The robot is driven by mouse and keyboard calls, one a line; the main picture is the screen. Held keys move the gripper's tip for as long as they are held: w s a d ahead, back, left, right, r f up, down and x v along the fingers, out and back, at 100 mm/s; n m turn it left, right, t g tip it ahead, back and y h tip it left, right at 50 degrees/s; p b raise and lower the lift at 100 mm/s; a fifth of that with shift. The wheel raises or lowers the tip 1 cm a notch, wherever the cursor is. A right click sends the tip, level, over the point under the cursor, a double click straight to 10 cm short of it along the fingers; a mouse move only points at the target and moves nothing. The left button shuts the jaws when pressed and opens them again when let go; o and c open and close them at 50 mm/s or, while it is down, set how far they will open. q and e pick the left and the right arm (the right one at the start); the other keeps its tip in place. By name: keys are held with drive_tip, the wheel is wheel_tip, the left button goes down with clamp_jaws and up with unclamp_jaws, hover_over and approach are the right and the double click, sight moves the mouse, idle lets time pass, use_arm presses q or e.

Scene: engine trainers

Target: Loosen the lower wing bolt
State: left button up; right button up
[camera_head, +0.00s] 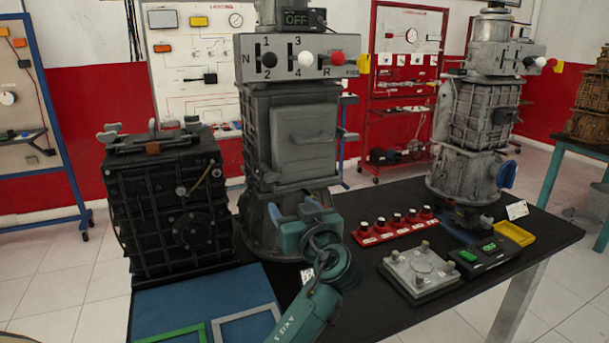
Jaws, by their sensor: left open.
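The near grey gearbox unit (291,130) stands upright on the dark table, with its round lower housing (258,222) behind my left gripper. My left gripper (295,211) is open, in front of the right part of that housing. Blue shapes show around its jaws. I cannot tell whether one is the lower wing bolt or whether the jaws touch it. A blue wing-shaped part (507,175) shows low on the right side of the far grey gearbox (478,110). My right gripper is not in view.
A black gearbox case (170,205) with wing nuts on top stands left of the unit. A red knob strip (395,226), a grey plate (420,272), a black box with green buttons (483,257) and a yellow tray (514,234) lie to the right.

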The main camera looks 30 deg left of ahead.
sight(274, 179)
use_arm(q)
drive_tip(key=p+x, duration=0.1)
drive_tip(key=x, duration=0.6)
drive_tip(key=r+p+x, duration=0.1)
drive_tip(key=x, duration=0.3)
drive_tip(key=shift+w+a+p, duration=0.15)
drive_tip(key=shift+a+p, duration=0.15)
drive_tip(key=shift+w+a, duration=0.5)
drive_tip(key=shift+a, duration=0.05)
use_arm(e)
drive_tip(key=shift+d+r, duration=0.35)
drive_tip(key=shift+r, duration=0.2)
use_arm(q)
drive_tip(key=shift+c, duration=0.2)
